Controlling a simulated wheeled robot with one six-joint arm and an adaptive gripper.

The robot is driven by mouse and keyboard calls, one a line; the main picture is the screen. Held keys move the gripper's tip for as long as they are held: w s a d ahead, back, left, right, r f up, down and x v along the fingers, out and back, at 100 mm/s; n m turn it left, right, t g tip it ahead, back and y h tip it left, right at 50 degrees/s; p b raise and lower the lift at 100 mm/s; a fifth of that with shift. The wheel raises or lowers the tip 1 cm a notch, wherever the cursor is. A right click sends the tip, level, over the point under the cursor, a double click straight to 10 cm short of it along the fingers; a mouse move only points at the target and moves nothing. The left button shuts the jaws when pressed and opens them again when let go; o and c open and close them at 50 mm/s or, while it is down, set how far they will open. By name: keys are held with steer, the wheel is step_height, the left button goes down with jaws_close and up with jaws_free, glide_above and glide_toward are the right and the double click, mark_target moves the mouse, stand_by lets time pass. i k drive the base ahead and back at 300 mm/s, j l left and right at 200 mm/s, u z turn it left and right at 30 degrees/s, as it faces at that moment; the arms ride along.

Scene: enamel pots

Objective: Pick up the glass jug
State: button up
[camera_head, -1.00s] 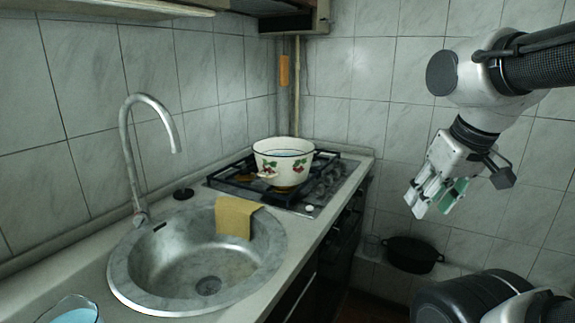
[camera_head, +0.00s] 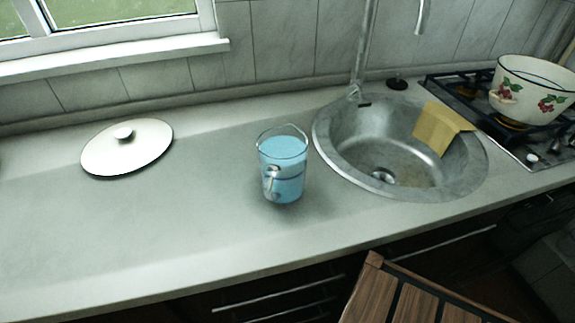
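The glass jug (camera_head: 284,172) stands upright on the grey counter, just left of the sink. It is clear glass with light blue contents, and a handle shows on its front, facing me and slightly left. Nothing touches it. My gripper is outside the current view.
A white lid (camera_head: 127,147) with a knob lies at the counter's left. The round sink (camera_head: 335,150) has a yellow cloth (camera_head: 440,128) over its rim. A white enamel pot (camera_head: 533,92) sits on the stove (camera_head: 452,86). A slatted wooden surface (camera_head: 375,296) stands in front of the counter.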

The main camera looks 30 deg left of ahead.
mark_target(282, 151)
steer(key=l+u, duration=0.15)
steer(key=u, duration=0.2)
steer(key=l+u, duration=0.15)
steer(key=u, duration=0.15)
steer(key=j+u, duration=0.2)
steer(key=u, duration=0.25)
steer(key=j+u, duration=0.15)
steer(key=u, duration=0.3)
steer(key=l, duration=3.9)
steer(key=i, duration=0.05)
